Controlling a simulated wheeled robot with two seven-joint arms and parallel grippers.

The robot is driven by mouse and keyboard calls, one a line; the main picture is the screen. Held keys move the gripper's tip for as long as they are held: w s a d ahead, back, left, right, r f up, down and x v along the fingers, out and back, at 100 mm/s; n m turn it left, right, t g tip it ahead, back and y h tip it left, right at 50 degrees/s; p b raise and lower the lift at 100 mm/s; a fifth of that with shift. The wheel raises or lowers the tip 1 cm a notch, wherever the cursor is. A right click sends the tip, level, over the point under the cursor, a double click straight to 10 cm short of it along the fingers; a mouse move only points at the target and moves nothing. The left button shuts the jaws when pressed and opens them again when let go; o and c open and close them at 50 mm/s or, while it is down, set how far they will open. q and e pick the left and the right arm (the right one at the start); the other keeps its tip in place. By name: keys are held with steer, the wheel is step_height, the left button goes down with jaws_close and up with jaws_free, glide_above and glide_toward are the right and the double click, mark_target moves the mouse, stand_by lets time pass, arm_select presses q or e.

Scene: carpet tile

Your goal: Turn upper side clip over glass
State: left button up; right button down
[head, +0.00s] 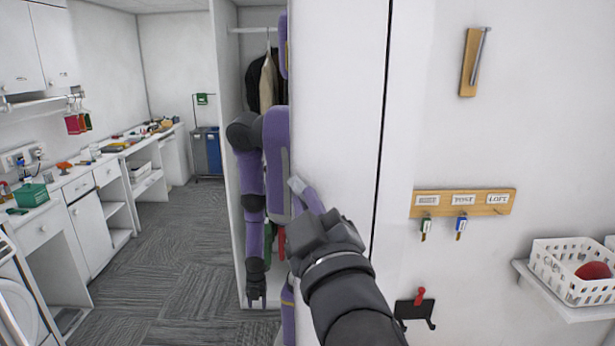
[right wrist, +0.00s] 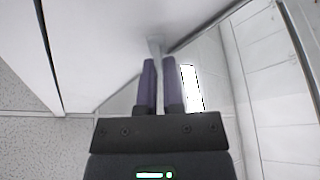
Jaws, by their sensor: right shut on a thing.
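The glass (head: 180,260) fills the left of the head view and appears to be a mirror, reflecting the room and my own purple body. Its straight right edge meets a white panel. The upper side clip (head: 296,184) is a small light-grey piece at that edge. My right gripper (head: 303,191) is shut on the clip. In the right wrist view the clip (right wrist: 156,44) shows at the fingertips, partly hidden between the purple fingers. I cannot tell exactly how far it overlaps the glass. My left arm shows only as a reflection, hanging low.
To the right, a wooden key rack (head: 463,203) holds tagged keys. A wooden block (head: 475,62) with a metal bar hangs above it. A black holder (head: 414,309) with a red handle is below. A white basket (head: 572,278) stands on a small shelf. The white panel (head: 340,100) is bare.

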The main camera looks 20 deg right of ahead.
steer(key=shift+d+r+n+g+y+p, duration=0.1)
steer(key=shift+n+g+y+p, duration=0.35)
steer(key=shift+n+p, duration=1.35)
steer(key=shift+r+n+g+y+p, duration=0.1)
steer(key=shift+n+g+y+p, duration=0.4)
steer(key=shift+n+p, duration=1.25)
steer(key=shift+d+r+n+g+y+p, duration=0.15)
steer(key=shift+n+g+p, duration=0.6)
steer(key=shift+n+p, duration=1)
steer(key=shift+a+f, duration=0.15)
steer(key=c, duration=0.8)
jaws_free()
steer(key=shift+o, duration=0.2)
